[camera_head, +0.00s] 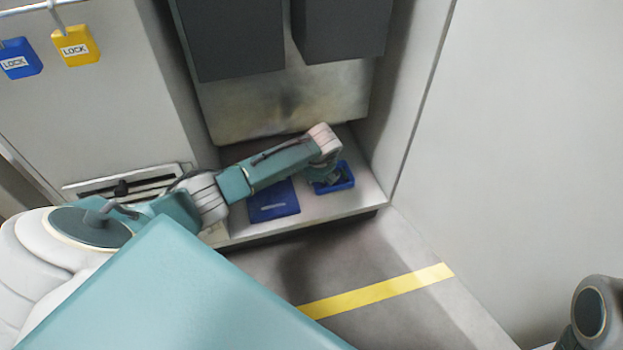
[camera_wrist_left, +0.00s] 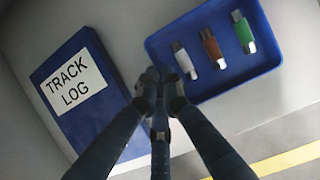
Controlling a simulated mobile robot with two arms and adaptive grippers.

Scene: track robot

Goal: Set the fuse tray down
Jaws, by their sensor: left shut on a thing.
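The fuse tray (camera_head: 347,184) is a shallow blue tray at the right of the grey shelf in the head view. It also shows in the left wrist view (camera_wrist_left: 232,84), with a white, a brown and a green fuse (camera_wrist_left: 243,34) lying in it. My left gripper (camera_wrist_left: 160,92) is shut on the tray's near rim at its left corner. In the head view my left gripper (camera_head: 322,178) is partly hidden by its own wrist. The tray looks level, at or just above the shelf; I cannot tell if it touches. My right gripper is out of view.
A blue track log book (camera_head: 273,203) lies on the shelf (camera_head: 325,208) just left of the tray. Dark grey boxes (camera_head: 343,30) hang above. A side wall (camera_head: 405,110) closes the right. A yellow line (camera_head: 380,292) marks the floor. Blue and yellow locks (camera_head: 76,47) hang upper left.

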